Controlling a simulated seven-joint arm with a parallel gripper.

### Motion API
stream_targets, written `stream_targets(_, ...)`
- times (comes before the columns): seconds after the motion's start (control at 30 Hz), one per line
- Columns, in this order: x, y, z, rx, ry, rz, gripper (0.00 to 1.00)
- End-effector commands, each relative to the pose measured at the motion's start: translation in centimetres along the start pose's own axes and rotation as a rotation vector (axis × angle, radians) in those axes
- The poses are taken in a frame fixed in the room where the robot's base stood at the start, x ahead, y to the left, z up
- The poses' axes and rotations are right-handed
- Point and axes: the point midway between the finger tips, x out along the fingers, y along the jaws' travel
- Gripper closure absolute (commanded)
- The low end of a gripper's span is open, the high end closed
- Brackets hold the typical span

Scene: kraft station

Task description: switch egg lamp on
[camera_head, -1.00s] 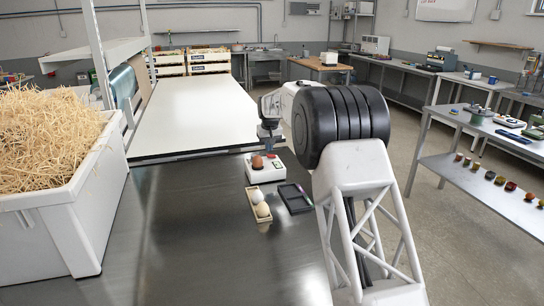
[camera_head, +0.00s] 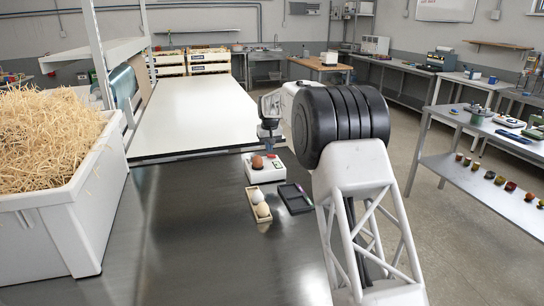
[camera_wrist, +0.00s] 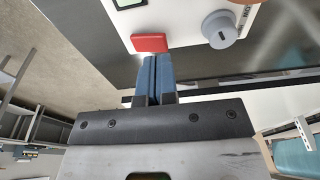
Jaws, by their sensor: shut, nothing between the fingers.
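The egg lamp (camera_head: 264,174) is a white box on the dark metal table, with a brown egg (camera_head: 257,162) on top. In the wrist view its white panel (camera_wrist: 182,20) carries a red switch (camera_wrist: 149,43), a grey knob (camera_wrist: 219,29) and part of a green display. The brown egg is a blur at the top right there. My gripper (camera_wrist: 157,62) is shut and empty, its blue fingertips close beside the red switch. I cannot tell whether they touch it. In the head view my gripper (camera_head: 269,145) is at the lamp's far side.
A wooden tray (camera_head: 250,192) with two eggs and a black tray (camera_head: 293,199) lie in front of the lamp. A large white bin (camera_head: 50,225) of straw stands at the left. The table between bin and trays is clear. A white surface (camera_head: 195,115) extends behind.

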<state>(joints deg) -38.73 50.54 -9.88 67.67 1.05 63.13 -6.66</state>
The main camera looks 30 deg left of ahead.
Motion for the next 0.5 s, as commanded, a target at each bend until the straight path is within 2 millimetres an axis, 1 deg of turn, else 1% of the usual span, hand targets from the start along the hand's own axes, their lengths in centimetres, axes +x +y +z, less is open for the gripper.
stream_targets(0.5,0.50,0.00,0.07,0.000,0.000,0.000,1.00)
